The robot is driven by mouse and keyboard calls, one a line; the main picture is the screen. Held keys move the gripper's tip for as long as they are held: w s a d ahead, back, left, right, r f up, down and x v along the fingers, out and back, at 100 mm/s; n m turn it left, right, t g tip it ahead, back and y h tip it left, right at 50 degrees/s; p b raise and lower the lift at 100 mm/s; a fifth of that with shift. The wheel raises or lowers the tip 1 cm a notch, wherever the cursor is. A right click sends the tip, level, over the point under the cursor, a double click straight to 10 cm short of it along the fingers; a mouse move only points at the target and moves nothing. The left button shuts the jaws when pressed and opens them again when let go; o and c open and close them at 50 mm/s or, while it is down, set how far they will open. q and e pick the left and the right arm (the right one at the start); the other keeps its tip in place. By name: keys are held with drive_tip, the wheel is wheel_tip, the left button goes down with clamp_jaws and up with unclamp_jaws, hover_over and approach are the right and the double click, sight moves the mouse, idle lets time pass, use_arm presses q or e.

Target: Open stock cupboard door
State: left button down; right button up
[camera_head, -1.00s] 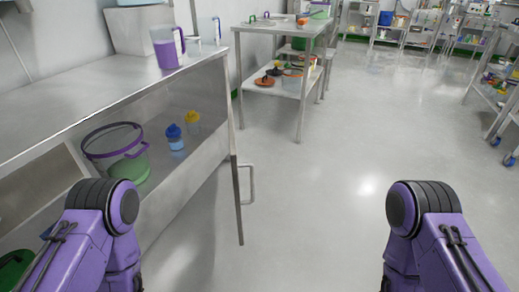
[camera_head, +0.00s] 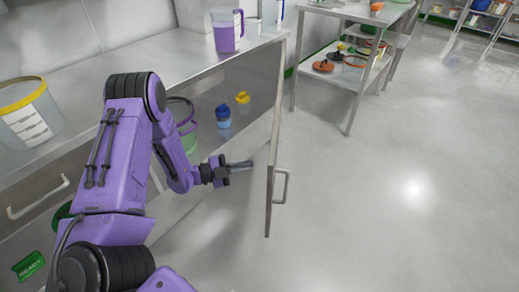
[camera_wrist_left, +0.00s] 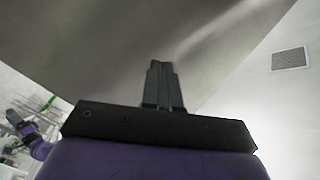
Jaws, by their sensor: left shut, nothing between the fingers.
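The stock cupboard door (camera_head: 273,150) stands swung out from the steel counter, seen nearly edge-on in the head view. Its bar handle (camera_head: 285,187) is on the right, outer side. My left gripper (camera_head: 240,166) reaches across the cupboard opening to the inner side of the door, opposite the handle. Its fingers are shut and empty; they also show closed together in the left wrist view (camera_wrist_left: 162,85), below a broad grey surface. I cannot tell whether the fingertips touch the door.
Inside the cupboard are a blue-lidded bottle (camera_head: 223,116), a yellow-lidded one (camera_head: 243,97) and a green tub partly behind my arm. A purple jug (camera_head: 228,30) and a yellow-rimmed bucket (camera_head: 28,112) stand on the counter. Floor right of the door is clear.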

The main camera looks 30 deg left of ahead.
use_arm(q)
drive_tip(key=s+a+r+m+g+h+p, duration=0.2)
drive_tip(key=s+a+r+m+g+h, duration=0.4)
drive_tip(key=m, duration=0.7)
drive_tip(key=x, duration=1.3)
drive_tip(key=shift+s+d+n+y+p, duration=0.25)
drive_tip(key=shift+d+n+y+p, duration=0.05)
drive_tip(key=shift+y+p, duration=0.15)
use_arm(e)
wheel_tip(320, 180, up, 4)
drive_tip(key=shift+r, duration=0.1)
